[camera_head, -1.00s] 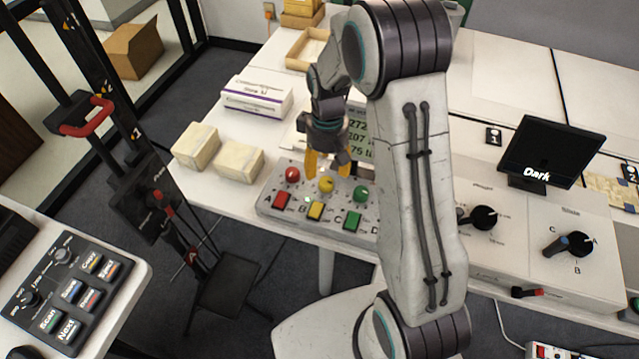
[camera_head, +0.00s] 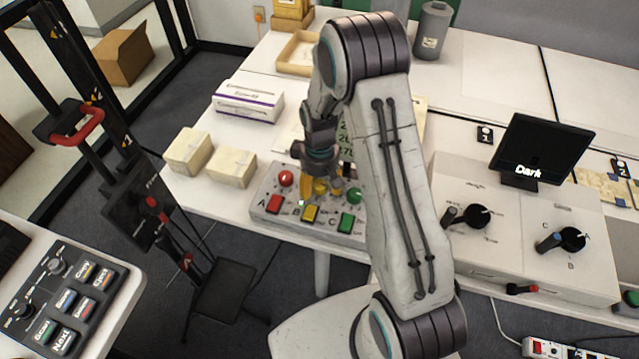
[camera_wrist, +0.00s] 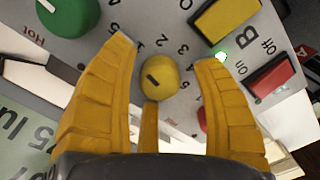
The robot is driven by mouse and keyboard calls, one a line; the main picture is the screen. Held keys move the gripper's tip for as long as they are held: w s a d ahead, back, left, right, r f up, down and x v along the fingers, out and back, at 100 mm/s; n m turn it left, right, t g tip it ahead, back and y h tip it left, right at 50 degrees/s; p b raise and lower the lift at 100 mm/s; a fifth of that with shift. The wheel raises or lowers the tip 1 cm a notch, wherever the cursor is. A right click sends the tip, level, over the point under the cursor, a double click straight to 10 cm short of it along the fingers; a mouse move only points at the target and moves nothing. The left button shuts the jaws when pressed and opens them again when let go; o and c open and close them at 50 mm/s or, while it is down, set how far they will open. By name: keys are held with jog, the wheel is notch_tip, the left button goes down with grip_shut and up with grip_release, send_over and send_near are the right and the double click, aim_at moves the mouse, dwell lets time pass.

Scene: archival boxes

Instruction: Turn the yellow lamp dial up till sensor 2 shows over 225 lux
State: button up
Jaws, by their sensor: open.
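The yellow lamp dial (camera_wrist: 154,79) sits between the two open yellow fingers of my gripper (camera_wrist: 170,75) in the wrist view. I see a gap on each side of it, and cannot tell whether a finger touches it. Numbers ring the dial on the grey panel. In the head view my gripper (camera_head: 320,185) is low over the control panel (camera_head: 262,197), around the yellow dial (camera_head: 321,187). The lux readout (camera_head: 344,150) is mostly hidden behind my arm. In the wrist view only part of the readout (camera_wrist: 25,135) shows, with "75 lu" legible.
A red dial (camera_head: 286,178) and a green dial (camera_head: 354,196) flank the yellow one. Red, yellow and green buttons (camera_head: 311,214) lie in front. Cream boxes (camera_head: 232,168) stand left of the panel. A screen reading "Dark" (camera_head: 540,150) stands at right.

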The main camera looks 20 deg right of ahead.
jog(key=shift+o, duration=0.3)
grip_shut()
dwell(0.4)
jog(key=shift+f+m, duration=0.1)
jog(key=shift+m, duration=0.2)
jog(key=m+b, duration=0.2)
jog(key=shift+s+m, duration=0.1)
jog(key=shift+m, duration=0.2)
jog(key=shift+m+b, duration=0.75)
jog(key=shift+m, duration=1.55)
